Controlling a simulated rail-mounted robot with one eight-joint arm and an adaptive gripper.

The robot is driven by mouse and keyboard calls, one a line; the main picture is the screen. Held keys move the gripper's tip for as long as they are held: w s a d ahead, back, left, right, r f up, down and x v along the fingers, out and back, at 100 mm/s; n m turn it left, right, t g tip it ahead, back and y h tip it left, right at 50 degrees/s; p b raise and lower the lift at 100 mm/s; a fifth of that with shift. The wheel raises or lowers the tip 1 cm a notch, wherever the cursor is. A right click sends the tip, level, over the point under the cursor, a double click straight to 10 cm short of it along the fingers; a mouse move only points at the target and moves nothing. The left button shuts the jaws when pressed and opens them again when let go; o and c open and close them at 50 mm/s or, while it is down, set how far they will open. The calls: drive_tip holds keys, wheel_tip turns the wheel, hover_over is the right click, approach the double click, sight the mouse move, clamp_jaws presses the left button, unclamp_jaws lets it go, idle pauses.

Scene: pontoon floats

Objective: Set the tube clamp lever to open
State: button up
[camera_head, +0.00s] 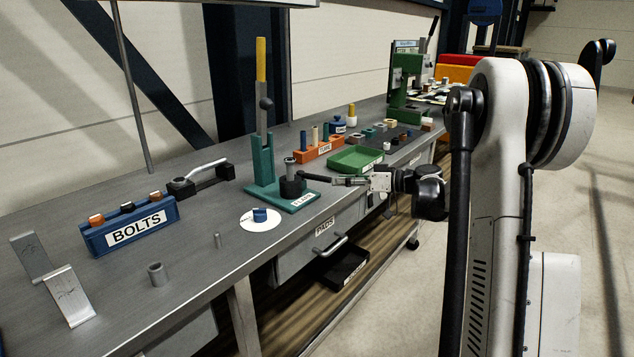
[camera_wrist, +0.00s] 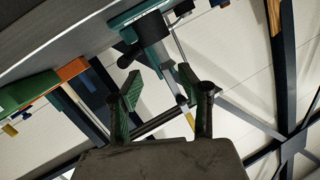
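The likely tube clamp is a teal stand (camera_head: 262,165) with a yellow-topped upright, on the bench's front edge; its base label is hard to read. A black hub (camera_head: 292,187) on the base carries a dark horizontal lever (camera_head: 316,178) pointing right toward my gripper. A black ball knob (camera_head: 266,103) shows by the upright. My gripper (camera_head: 340,181) is at the lever's outer end; contact cannot be told. In the wrist view my gripper (camera_wrist: 163,108) has its fingers spread, with nothing clearly held between them. The teal base (camera_wrist: 128,15) and black hub (camera_wrist: 149,30) appear above the fingers.
A green tray (camera_head: 356,160) and an orange block (camera_head: 318,151) stand behind my gripper. Left are a blue BOLTS rack (camera_head: 130,232), a black clamp-like tool (camera_head: 203,177) and a white disc (camera_head: 261,219). A drawer handle (camera_head: 330,247) juts below the bench edge.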

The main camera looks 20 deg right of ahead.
drive_tip(key=n+t+y, duration=0.1)
drive_tip(key=t, duration=0.1)
approach(304, 175)
drive_tip(key=x, duration=0.1)
drive_tip(key=b+x, duration=0.1)
drive_tip(key=x, duration=0.1)
drive_tip(key=b+x, duration=0.1)
drive_tip(key=x, duration=0.1)
drive_tip(key=shift+w+d+f, duration=0.15)
drive_tip(key=shift+w+d, duration=0.2)
drive_tip(key=shift+w, duration=0.1)
clamp_jaws()
idle(0.4)
